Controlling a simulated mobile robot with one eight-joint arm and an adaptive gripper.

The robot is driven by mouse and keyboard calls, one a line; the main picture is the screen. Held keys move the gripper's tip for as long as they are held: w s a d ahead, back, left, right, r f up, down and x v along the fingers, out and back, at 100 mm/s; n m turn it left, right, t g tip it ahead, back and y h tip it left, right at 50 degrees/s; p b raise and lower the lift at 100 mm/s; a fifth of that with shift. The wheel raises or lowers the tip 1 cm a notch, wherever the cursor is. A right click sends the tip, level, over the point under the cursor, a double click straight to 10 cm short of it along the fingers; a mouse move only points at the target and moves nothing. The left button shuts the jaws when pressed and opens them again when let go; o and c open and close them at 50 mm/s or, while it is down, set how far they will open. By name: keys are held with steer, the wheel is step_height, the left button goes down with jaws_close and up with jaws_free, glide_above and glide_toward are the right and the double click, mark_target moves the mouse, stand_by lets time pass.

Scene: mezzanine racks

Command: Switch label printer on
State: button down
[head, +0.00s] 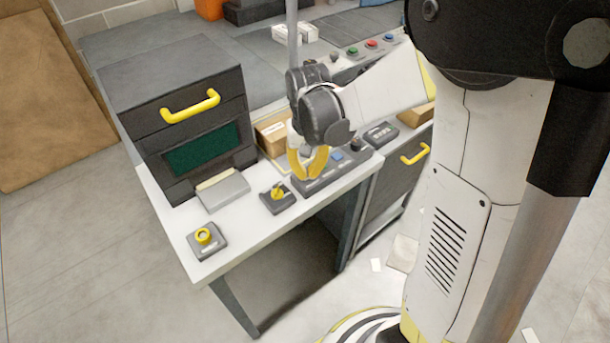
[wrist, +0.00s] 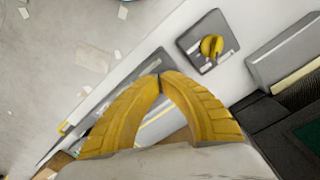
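A dark box-shaped machine (head: 180,112) with a yellow handle, a green window and a grey tray stands at the table's left; I take it for the label printer. Its edge shows in the wrist view (wrist: 282,130). In front of it a yellow rotary knob on a grey plate (head: 277,197) lies on the table; it also shows in the wrist view (wrist: 210,46). A second yellow round control on a grey plate (head: 205,239) sits near the front left corner. My gripper (head: 309,176), with yellow fingers (wrist: 160,77), has its tips together and empty, above the button panel, right of the rotary knob.
A grey panel with a blue button (head: 325,172) lies below my gripper. Behind it are a cardboard box (head: 272,131) and a small dark device (head: 381,134). A drawer unit with a yellow handle (head: 412,155) stands right. White tabletop (head: 240,216) is bare between the two knobs.

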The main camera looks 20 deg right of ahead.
steer(key=shift+f, duration=0.3)
steer(key=shift+r, duration=0.1)
step_height(320, 180, up, 7)
steer(key=p, duration=0.5)
stand_by(0.7)
steer(key=s+r+n+t, duration=0.2)
steer(key=s+r+t, duration=0.5)
steer(key=s+r, duration=0.4)
steer(key=shift+s+b, duration=0.4)
steer(key=shift+s, duration=0.5)
steer(key=shift+r+n, duration=0.1)
steer(key=shift+n, duration=0.2)
